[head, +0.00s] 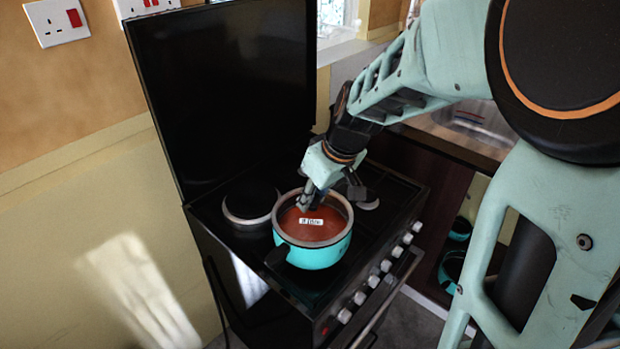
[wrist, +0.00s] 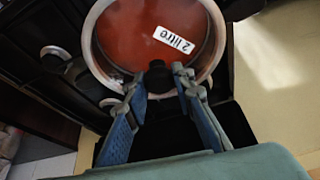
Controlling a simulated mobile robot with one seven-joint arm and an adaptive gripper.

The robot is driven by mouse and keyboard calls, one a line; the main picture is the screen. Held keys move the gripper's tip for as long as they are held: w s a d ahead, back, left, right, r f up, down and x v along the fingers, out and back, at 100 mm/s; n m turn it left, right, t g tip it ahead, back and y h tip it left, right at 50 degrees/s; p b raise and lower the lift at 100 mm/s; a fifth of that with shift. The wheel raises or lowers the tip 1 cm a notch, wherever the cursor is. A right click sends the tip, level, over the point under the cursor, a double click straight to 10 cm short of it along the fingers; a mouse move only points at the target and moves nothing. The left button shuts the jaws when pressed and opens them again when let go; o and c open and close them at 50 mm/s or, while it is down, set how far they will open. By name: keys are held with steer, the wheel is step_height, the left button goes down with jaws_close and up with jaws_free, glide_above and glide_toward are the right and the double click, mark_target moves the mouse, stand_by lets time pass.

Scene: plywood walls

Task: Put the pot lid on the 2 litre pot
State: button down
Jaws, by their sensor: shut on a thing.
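The teal 2 litre pot (head: 318,257) stands on the cooker's hob, its dark handle pointing to the front left. A reddish-brown round face inside a greyish rim shows at its top, with a white "2 litre" label (head: 311,222); the label also shows in the wrist view (wrist: 174,40). My gripper (head: 311,200) is over the pot. In the wrist view my gripper (wrist: 167,76) is shut on a small black knob (wrist: 157,77), which looks like the pot lid's knob. I cannot clearly tell the lid's edge from the pot's rim, or whether they touch.
The black cooker (head: 236,249) has a raised dark back cover (head: 225,90) behind the pot and a row of knobs along its front. A round hotplate (head: 250,205) lies left of the pot. More teal pots (head: 460,229) sit low at the right.

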steer(key=c, duration=1.6)
jaws_free()
